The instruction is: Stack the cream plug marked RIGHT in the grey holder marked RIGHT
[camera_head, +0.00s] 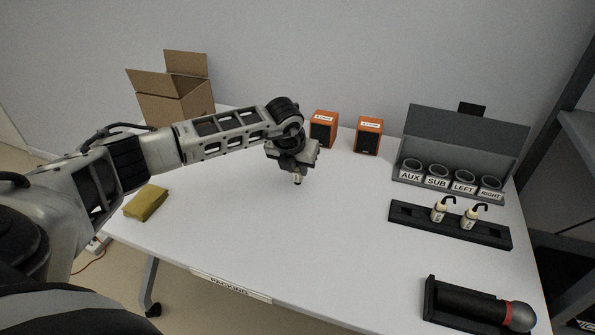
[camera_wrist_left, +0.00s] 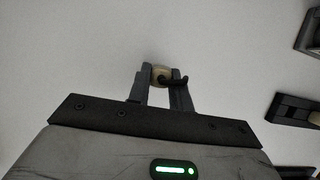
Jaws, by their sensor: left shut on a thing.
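My left gripper (camera_head: 298,174) is above the middle of the white table, pointing down. It is shut on a cream plug (camera_wrist_left: 161,73) with a black cable; any mark on this plug cannot be read. The plug's lower end also shows under the gripper in the head view (camera_head: 297,180). The grey holder marked RIGHT (camera_head: 490,187) is the rightmost of the row at the back right, with AUX, SUB and LEFT beside it. My gripper is well to the left of it. Its opening looks empty. My right gripper is not in view.
A black rack (camera_head: 405,211) in front of the holders carries two cream plugs (camera_head: 438,211) (camera_head: 470,219). Two orange speakers (camera_head: 323,130) (camera_head: 368,136) stand at the back. A microphone (camera_head: 470,303), yellow cloth (camera_head: 146,203) and cardboard box (camera_head: 175,100) lie around. The table's middle is clear.

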